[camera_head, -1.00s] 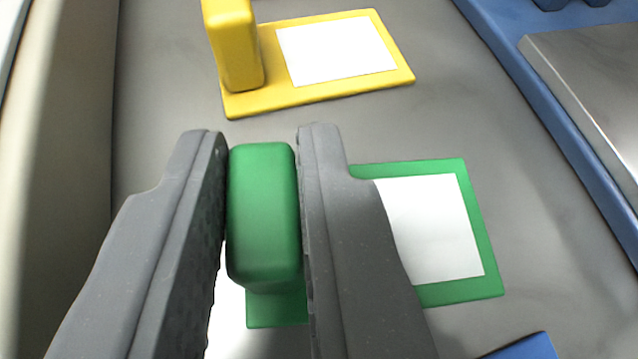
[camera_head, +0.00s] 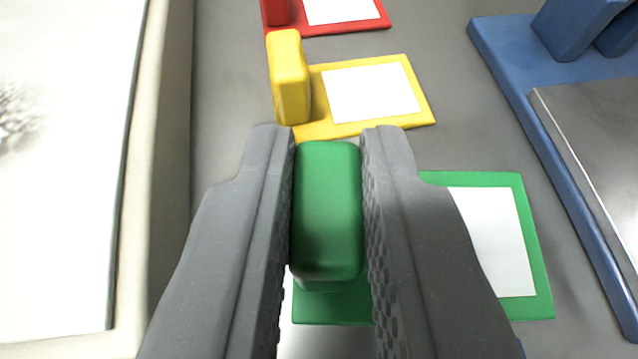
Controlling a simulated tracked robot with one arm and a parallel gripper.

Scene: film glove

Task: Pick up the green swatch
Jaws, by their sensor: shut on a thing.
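The green swatch (camera_head: 536,250) is a flat green plate with a white panel and an upright green block handle at its left end. My gripper (camera_head: 327,150) is shut on the green handle (camera_head: 327,205), one finger on each side. The right finger hides part of the plate between the handle and the white panel. I cannot tell whether the plate is clear of the grey surface.
A yellow swatch (camera_head: 418,85) lies just beyond, and a red swatch (camera_head: 345,27) lies farther back. A pale raised wall (camera_head: 165,150) runs along the left. A blue-framed tray (camera_head: 530,100) with a grey metal panel (camera_head: 590,130) stands at the right.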

